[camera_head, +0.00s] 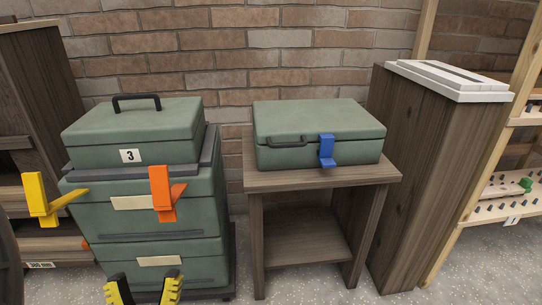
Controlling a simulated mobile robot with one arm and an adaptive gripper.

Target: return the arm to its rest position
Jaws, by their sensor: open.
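My gripper (144,290) shows at the bottom edge of the head view, left of the middle. Its two black and yellow fingers point up and stand apart, with nothing visible between them. It is in front of the lower part of the green drawer stack (205,215). Only the finger ends are in view; the rest of my arm is out of the picture.
A green case (130,132) marked 3 tops the stack. Another green case (318,127) sits on a wooden table (330,180). Yellow (37,197), orange (161,192) and blue (327,150) angled pieces show. A wooden cabinet (425,170) stands right. Some floor is clear.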

